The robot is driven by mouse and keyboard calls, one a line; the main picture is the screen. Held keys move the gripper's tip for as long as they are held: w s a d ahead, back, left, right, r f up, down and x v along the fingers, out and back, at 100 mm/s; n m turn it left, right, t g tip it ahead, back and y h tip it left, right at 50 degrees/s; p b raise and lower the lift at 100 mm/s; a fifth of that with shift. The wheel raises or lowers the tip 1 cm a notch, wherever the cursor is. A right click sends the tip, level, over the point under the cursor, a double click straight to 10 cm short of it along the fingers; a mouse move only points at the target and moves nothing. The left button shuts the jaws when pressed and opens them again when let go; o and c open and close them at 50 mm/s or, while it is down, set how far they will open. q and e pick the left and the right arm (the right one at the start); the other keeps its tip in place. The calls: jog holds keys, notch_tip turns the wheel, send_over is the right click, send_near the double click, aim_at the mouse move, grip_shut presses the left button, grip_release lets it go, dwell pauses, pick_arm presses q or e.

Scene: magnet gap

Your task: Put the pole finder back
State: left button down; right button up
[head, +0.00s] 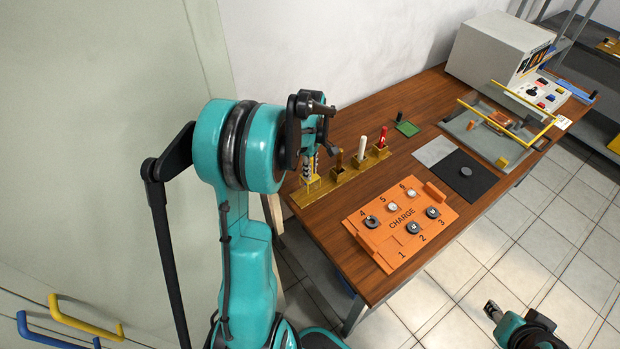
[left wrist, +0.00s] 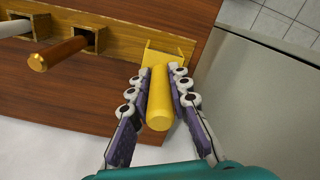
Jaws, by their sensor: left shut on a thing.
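My left gripper (head: 312,168) is shut on a yellow cylinder (left wrist: 159,98), which I take to be the pole finder. The cylinder lies between the two fingers in the left wrist view. Its far end is at a yellow bracket-like holder (left wrist: 170,50) at the end of the wooden rack (left wrist: 118,32); I cannot tell whether it is seated in it. In the head view the rack (head: 345,183) stands along the table's back left, and the gripper is over its near left end, hiding most of the cylinder. My right gripper (head: 492,310) shows small at the lower right, above the floor.
The rack holds a brown rod (head: 339,160), a white rod (head: 362,148) and a red rod (head: 383,136), close beside my left gripper. An orange numbered charge board (head: 390,250) with several round pieces lies in front. A dark pad (head: 478,184) and a grey machine (head: 495,50) are farther right.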

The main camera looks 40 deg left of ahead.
pick_arm(q)
notch_tip(320, 180, down, 4)
jog(key=shift+r+b, duration=0.25)
jog(key=shift+b, duration=0.25)
jog(key=shift+f, duration=0.1)
jog(key=c, duration=1.4)
grip_release()
